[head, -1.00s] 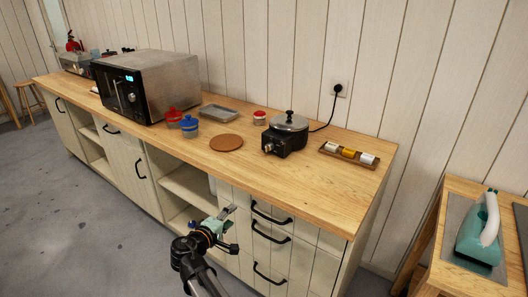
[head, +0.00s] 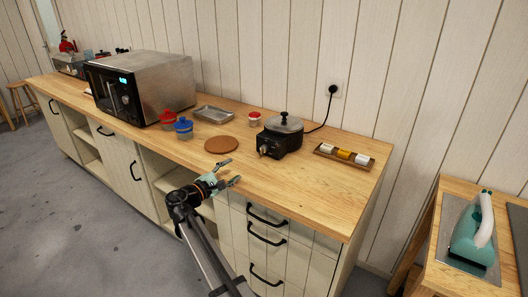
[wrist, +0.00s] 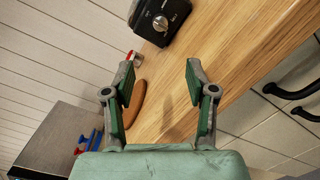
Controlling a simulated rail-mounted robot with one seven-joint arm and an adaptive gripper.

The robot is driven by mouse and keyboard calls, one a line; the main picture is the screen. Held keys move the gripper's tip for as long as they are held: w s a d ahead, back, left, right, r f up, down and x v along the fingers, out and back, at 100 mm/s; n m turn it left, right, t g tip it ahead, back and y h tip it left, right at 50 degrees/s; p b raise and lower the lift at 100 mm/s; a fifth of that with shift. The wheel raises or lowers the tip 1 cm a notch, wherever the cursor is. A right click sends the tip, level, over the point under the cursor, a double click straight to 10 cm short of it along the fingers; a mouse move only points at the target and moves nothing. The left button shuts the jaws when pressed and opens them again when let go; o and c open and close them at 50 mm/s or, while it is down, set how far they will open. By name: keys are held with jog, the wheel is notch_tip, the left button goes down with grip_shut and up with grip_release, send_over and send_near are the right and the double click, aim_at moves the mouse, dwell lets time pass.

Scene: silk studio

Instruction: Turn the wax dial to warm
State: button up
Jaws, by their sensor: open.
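The wax pot (head: 281,136) is a small black heater with a silver lid and black knob, standing on the wooden counter. Its dial (head: 264,150) is on the front face, toward me. In the wrist view the dial (wrist: 160,23) is a silver knob on the black body (wrist: 167,12) at the top. The dial's setting is too small to read. My gripper (head: 229,171) is open and empty, above the counter's front edge, in front of and left of the pot. In the wrist view its two green-padded fingers (wrist: 160,78) are spread, with the pot beyond them.
A round cork mat (head: 221,145) lies left of the pot. A red-lidded jar (head: 254,118) stands behind it, and a tray of spools (head: 344,155) lies to the right. The cord (head: 323,122) runs to the wall.

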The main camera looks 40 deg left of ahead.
aim_at(261, 151)
jog(key=w+p, duration=0.3)
jog(key=w, duration=1.3)
jog(key=shift+w, duration=0.4)
jog(key=shift+c, duration=0.4)
grip_shut()
